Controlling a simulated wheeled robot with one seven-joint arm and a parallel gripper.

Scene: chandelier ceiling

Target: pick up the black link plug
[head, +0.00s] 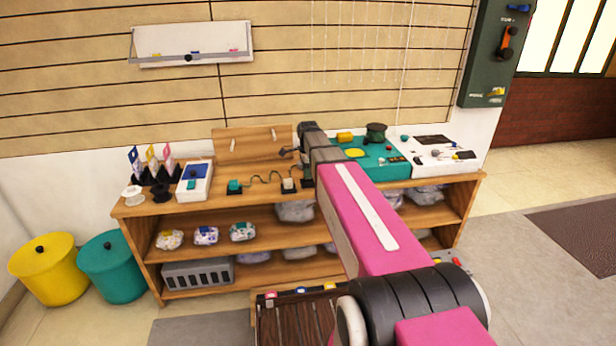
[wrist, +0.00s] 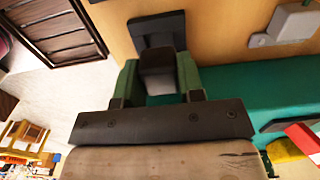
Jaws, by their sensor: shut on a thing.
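The black link plug (wrist: 160,78) is a dark block between the two green fingers of my gripper (wrist: 156,62) in the wrist view. My gripper is shut on it from both sides. A flat black plate (wrist: 148,27) shows just past the plug; I cannot tell whether the plug touches it. In the head view, my gripper is over the back middle of the wooden shelf top (head: 215,207), and my own arm mostly hides it and the plug.
A small white-grey block (wrist: 293,20) stands close by at right in the wrist view. Beside the arm in the head view are a teal block (head: 235,185) with a wavy wire, and a teal board (head: 371,170) with parts. A wooden backboard (head: 252,145) stands behind.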

